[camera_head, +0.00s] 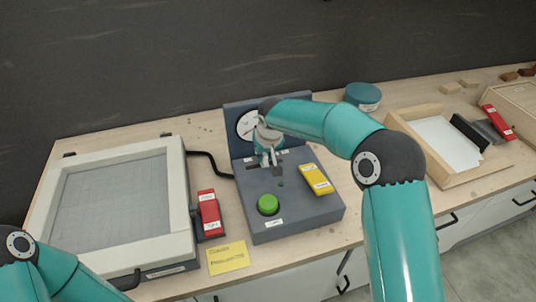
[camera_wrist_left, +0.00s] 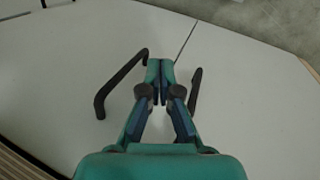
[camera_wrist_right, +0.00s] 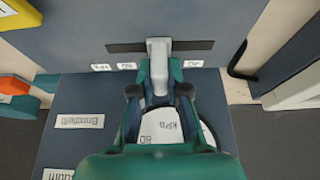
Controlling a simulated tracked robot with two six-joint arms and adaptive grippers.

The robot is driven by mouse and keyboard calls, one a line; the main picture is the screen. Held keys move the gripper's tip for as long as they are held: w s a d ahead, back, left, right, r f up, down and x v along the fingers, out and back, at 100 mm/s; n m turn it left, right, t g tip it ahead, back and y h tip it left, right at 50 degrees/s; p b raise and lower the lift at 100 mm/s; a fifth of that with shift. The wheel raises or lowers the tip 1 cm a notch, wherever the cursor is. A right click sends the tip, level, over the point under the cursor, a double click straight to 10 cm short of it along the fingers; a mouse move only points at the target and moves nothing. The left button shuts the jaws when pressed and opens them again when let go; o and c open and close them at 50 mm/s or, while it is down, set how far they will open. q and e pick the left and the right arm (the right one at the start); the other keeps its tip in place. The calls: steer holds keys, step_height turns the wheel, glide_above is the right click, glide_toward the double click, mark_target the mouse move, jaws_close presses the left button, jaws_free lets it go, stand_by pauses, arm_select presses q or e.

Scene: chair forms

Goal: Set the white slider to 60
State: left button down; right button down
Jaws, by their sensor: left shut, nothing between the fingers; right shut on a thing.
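The white slider (camera_wrist_right: 158,50) shows in the right wrist view as a pale knob in a dark slot (camera_wrist_right: 190,45). My right gripper (camera_wrist_right: 159,70) is shut on the slider. The knob stands between the middle and right of several small printed labels beside the slot; their upside-down numbers are hard to read for certain. In the head view my right gripper (camera_head: 270,158) is over the grey control box (camera_head: 300,215) and partly covers the slider. My left gripper (camera_wrist_left: 165,75) is shut and empty, in front of pale cabinet fronts, outside the head view.
A round white dial (camera_head: 245,124) is on the box's upright back panel. A green button (camera_head: 268,204) and a yellow block (camera_head: 315,179) are on its top. A framed screen (camera_head: 110,195), red block (camera_head: 209,213) and yellow note (camera_head: 228,257) lie left. A wooden tray (camera_head: 408,121) is right.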

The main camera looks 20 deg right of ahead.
steer(key=c, duration=1.2)
jaws_free()
steer(key=shift+o, duration=0.2)
steer(key=v, duration=1.1)
steer(key=shift+s+r, duration=0.25)
steer(key=shift+r, duration=0.1)
